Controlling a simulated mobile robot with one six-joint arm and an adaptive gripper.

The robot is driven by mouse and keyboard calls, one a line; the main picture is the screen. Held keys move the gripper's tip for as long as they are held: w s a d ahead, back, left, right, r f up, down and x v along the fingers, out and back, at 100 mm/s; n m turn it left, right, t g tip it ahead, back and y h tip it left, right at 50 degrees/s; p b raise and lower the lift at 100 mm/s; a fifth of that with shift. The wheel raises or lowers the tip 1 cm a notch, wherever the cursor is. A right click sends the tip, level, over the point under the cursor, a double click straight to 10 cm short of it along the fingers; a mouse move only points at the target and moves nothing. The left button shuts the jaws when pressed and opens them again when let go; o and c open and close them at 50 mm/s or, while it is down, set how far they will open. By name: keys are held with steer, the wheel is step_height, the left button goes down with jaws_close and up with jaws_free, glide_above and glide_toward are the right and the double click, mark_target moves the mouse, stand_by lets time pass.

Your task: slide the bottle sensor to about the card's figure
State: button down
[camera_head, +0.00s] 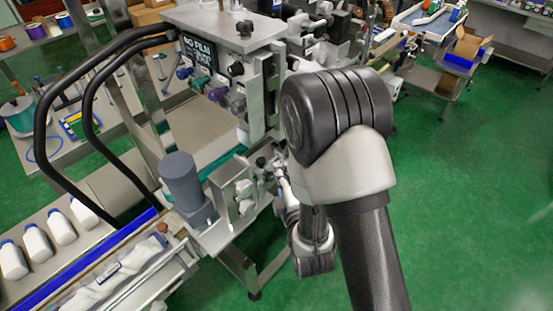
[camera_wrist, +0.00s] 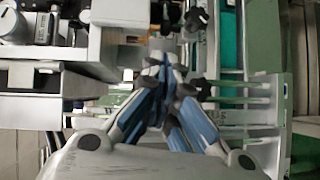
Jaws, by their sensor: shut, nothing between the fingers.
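My gripper (camera_wrist: 163,66) is shut in the wrist view, with its fingertips together near the middle of the picture and nothing held. The fingers are in front of rails and a black knob (camera_wrist: 203,90) on the machine. In the head view my arm reaches down beside the sleeve machine (camera_head: 222,22), and the wrist hides much of the spot where the fingers are. I cannot clearly pick out the bottle sensor or its scale. No readable card with a figure shows.
White bottles with blue caps (camera_head: 37,243) stand on the conveyor at the lower left. A grey cylinder (camera_head: 181,180) stands beside the machine. A dark sign (camera_head: 199,58) hangs on the machine. Black curved bars (camera_head: 47,118) rise at the left. Green floor (camera_head: 470,200) is clear at the right.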

mark_target(281, 148)
steer(key=b+x, duration=0.1)
steer(key=x, duration=0.7)
steer(key=shift+b, duration=0.3)
steer(key=shift+w+d+f+b, duration=0.1)
steer(key=shift+w+d+b, duration=0.5)
steer(key=shift+b, duration=0.2)
steer(key=shift+w, duration=0.2)
